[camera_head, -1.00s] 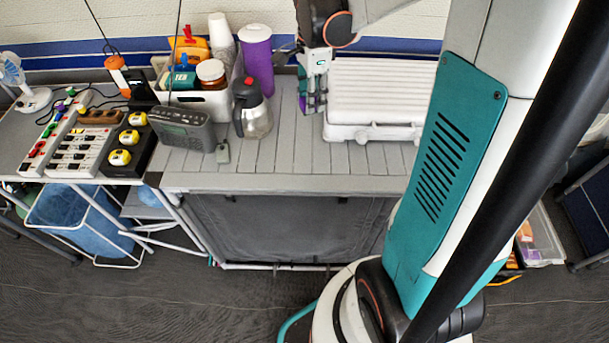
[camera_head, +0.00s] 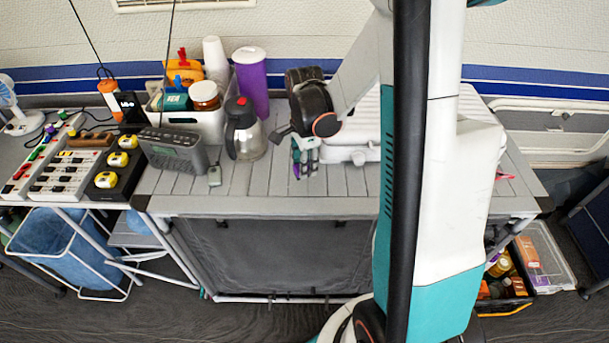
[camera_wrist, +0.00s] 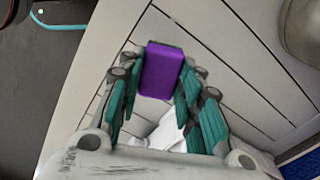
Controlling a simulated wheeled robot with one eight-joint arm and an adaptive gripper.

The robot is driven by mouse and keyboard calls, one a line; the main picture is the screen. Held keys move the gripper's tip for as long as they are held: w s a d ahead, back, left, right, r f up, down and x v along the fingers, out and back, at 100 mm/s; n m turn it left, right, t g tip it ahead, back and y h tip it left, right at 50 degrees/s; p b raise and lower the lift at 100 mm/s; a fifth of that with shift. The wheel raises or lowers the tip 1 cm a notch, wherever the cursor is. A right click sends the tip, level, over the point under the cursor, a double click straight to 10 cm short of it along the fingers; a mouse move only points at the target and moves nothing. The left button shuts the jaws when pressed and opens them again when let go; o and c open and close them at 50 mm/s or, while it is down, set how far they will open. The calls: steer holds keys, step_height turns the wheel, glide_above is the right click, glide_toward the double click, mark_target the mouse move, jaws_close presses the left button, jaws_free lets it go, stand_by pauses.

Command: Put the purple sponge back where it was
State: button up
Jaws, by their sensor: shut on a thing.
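The purple sponge (camera_wrist: 162,70) is a small block held between the teal fingers of my gripper (camera_wrist: 158,86) in the wrist view. In the head view, my gripper (camera_head: 305,160) is over the grey slatted table (camera_head: 250,185), right of the coffee pot and just left of the white case. Only a sliver of the sponge (camera_head: 296,171) shows there between the fingers. Whether the sponge touches the table cannot be told.
The metal coffee pot (camera_head: 244,130) stands left of my gripper. The white ridged case (camera_head: 350,150) is close on the right. A purple-bodied tumbler (camera_head: 252,85), a white bin (camera_head: 200,122) and a radio (camera_head: 173,150) stand farther left. Bare slats lie toward the front edge.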

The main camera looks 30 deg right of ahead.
steer(key=shift+f+b, duration=0.7)
steer(key=shift+f, duration=1.35)
steer(key=shift+f, duration=0.15)
steer(key=o, duration=1)
steer(key=shift+o, duration=0.2)
step_height(320, 180, up, 12)
steer(key=p, duration=0.4)
steer(key=shift+r, duration=0.2)
